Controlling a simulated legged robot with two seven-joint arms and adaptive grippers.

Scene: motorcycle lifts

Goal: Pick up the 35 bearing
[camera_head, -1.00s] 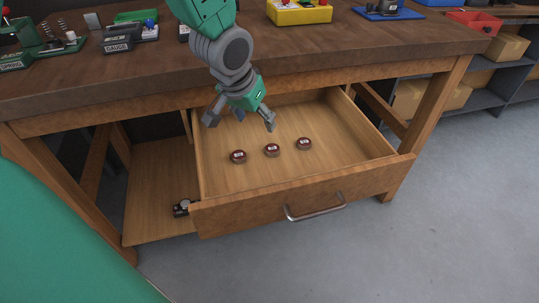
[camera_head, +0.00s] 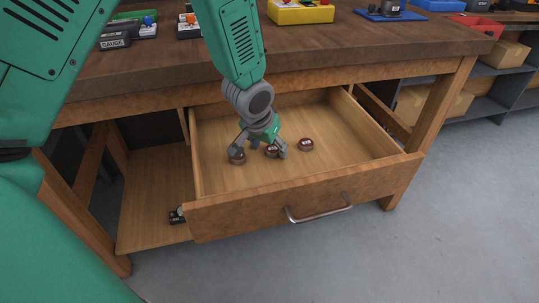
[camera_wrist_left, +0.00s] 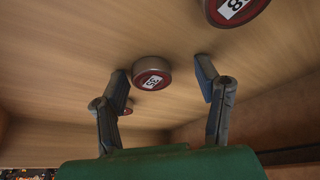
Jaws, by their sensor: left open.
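Three round dark bearings with red-rimmed labels lie in a row on the drawer floor. The left bearing (camera_head: 237,158) is partly behind a finger. The right bearing (camera_head: 305,144) is clear. My right gripper is out of view.
The open wooden drawer (camera_head: 345,172) has a front wall with a metal handle (camera_head: 319,209). The workbench top (camera_head: 340,45) overhangs its back, carrying a yellow bin (camera_head: 300,12) and other items. The drawer's right side is empty.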

